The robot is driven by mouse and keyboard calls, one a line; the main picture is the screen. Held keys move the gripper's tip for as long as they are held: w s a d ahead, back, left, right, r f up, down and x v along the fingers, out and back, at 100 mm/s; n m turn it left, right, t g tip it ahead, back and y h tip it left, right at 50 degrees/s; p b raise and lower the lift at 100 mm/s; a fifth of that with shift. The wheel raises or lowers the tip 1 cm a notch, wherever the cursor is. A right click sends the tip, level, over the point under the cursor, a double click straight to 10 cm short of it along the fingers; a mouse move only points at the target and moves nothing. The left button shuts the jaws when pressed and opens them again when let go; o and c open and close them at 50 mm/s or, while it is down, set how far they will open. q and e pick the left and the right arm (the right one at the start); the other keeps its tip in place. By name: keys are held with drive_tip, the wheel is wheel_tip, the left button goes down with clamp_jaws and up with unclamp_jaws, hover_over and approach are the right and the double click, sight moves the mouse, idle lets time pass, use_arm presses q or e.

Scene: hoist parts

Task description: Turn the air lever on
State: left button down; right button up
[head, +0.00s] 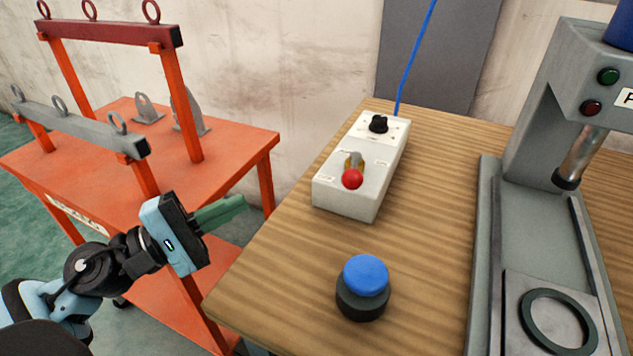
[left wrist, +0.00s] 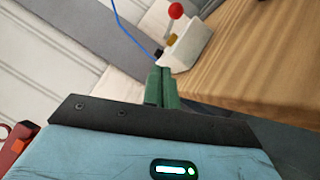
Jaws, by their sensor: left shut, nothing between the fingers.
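The air lever (head: 353,172) has a red ball knob and a brass body. It sits on top of a white control box (head: 343,199) on the wooden table, with a black dial (head: 378,124) behind it. In the left wrist view the red knob (left wrist: 175,11) stands up above the box (left wrist: 190,45). My left gripper (head: 243,202) has green fingers, shut and empty. It is left of the box, near the table's left edge, apart from the lever. Its fingers also show in the left wrist view (left wrist: 162,72). My right gripper is not in view.
A blue push button (head: 365,276) on a black base stands at the table front. A grey press (head: 490,230) stands on the right. An orange rack (head: 225,146) with lifting hardware is at left. A blue hose (head: 411,60) rises behind the box. Bare wood (head: 290,250) lies before the box.

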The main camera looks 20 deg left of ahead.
use_arm(q)
drive_tip(key=m, duration=0.2)
drive_tip(key=m+g, duration=0.1)
drive_tip(key=shift+d+r+m+h, duration=0.25)
drive_tip(key=shift+m+h, duration=0.05)
drive_tip(key=shift+h, duration=0.1)
drive_tip(key=p, duration=0.6)
approach(354, 166)
drive_tip(key=shift+w+a+r, duration=0.15)
drive_tip(key=shift+w+a, duration=0.1)
drive_tip(key=shift+w, duration=0.25)
drive_tip(key=shift+w+a+r, duration=0.15)
drive_tip(key=shift+w+a, duration=0.1)
drive_tip(key=shift+w, duration=0.3)
drive_tip(key=shift+d+r+p, duration=0.15)
drive_tip(key=shift+d+p, duration=0.6)
drive_tip(key=shift+d, duration=0.2)
drive_tip(key=shift+d+p, duration=0.5)
drive_tip(key=shift+d, duration=0.5)
